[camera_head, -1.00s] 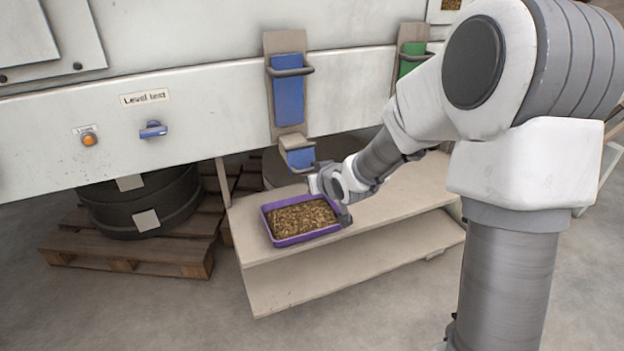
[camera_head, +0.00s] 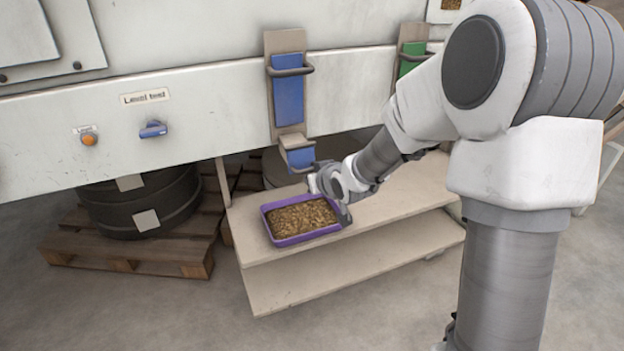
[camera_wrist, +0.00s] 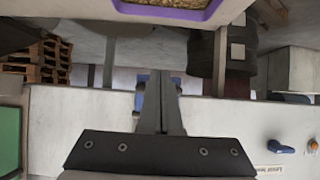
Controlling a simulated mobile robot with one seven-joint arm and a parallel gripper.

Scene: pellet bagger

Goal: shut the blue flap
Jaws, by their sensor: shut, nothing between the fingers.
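A long blue panel (camera_head: 289,100) with a grey bar handle is on the machine front in the head view, in a beige frame. Below it, a small blue plate (camera_head: 300,158) sits on a beige spout, with a grey bar at its lower edge. I cannot tell which blue part is the flap. My gripper (camera_wrist: 158,82) is shut and empty in the wrist view, pointing towards the machine. Its fingers partly hide a blue part behind them there; contact cannot be told. In the head view my wrist is right of and below the spout.
A purple tray (camera_head: 284,239) of pellets stands on the beige bench (camera_head: 375,205) below the spout. A green panel (camera_head: 411,58) is to the right. A blue knob (camera_head: 153,129) and an orange button (camera_head: 89,139) are to the left. A pallet (camera_head: 130,255) lies on the floor.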

